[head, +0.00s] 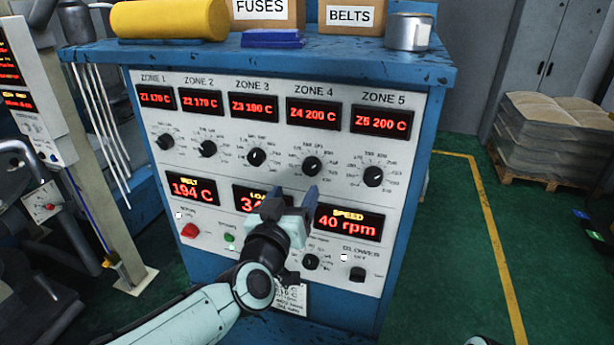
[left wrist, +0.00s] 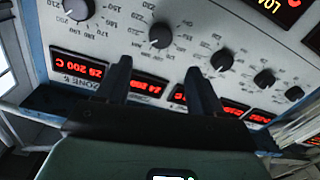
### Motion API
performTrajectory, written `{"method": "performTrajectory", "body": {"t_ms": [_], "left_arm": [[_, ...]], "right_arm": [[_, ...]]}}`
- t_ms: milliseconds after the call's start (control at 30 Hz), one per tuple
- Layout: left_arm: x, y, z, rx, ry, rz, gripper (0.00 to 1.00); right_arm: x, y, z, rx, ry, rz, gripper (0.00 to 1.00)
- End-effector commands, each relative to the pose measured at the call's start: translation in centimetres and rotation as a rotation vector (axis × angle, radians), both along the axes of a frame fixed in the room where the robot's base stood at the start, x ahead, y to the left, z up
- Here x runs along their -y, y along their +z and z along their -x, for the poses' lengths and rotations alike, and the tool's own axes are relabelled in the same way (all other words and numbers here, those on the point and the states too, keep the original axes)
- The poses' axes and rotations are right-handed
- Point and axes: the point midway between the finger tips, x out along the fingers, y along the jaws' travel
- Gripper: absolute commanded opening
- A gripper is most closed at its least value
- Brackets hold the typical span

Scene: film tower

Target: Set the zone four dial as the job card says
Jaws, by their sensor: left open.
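The zone four dial (head: 312,166) is a black knob on the white panel, below the red display (head: 313,115) reading "Z4 200 C". Its pointer is too small to read. My left gripper (head: 293,190) is open and empty, in front of the panel just below this dial. In the left wrist view, the panel is upside down. The dial (left wrist: 160,35) shows between the directions of the two spread fingers (left wrist: 158,70), apart from them. A paper card (head: 291,297) hangs low on the panel, partly behind my left arm; its text is unreadable.
The zone 3 dial (head: 257,157) and zone 5 dial (head: 373,176) flank it. Below are the speed display (head: 348,222) and red button (head: 190,230). Boxes and a metal can (head: 408,32) stand on the blue cabinet top.

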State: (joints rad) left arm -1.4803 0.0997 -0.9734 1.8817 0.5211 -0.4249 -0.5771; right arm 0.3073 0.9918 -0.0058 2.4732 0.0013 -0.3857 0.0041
Motion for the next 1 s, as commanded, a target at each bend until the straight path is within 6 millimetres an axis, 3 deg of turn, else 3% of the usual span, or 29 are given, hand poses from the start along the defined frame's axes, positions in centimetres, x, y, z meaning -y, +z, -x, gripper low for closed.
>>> {"method": "performTrajectory", "body": {"t_ms": [267, 500, 700, 1000], "left_arm": [[1.1, -0.6, -4.2, -0.006, 0.005, -0.009, 0.67], [2.0, -0.2, -7.4, -0.005, 0.002, -0.006, 0.67], [2.5, -0.1, -8.8, -0.004, 0.000, -0.002, 0.67], [2.6, -0.3, -9.1, -0.005, -0.001, -0.003, 0.67]], "right_arm": [[0.0, -1.3, 1.0, -0.011, 0.000, 0.001, 0.43], [0.0, -0.7, 0.5, -0.006, 0.000, 0.000, 0.43], [0.0, -0.2, 0.2, -0.001, 0.000, 0.001, 0.43], [0.0, -0.2, 0.2, -0.002, 0.001, 0.000, 0.43]]}}
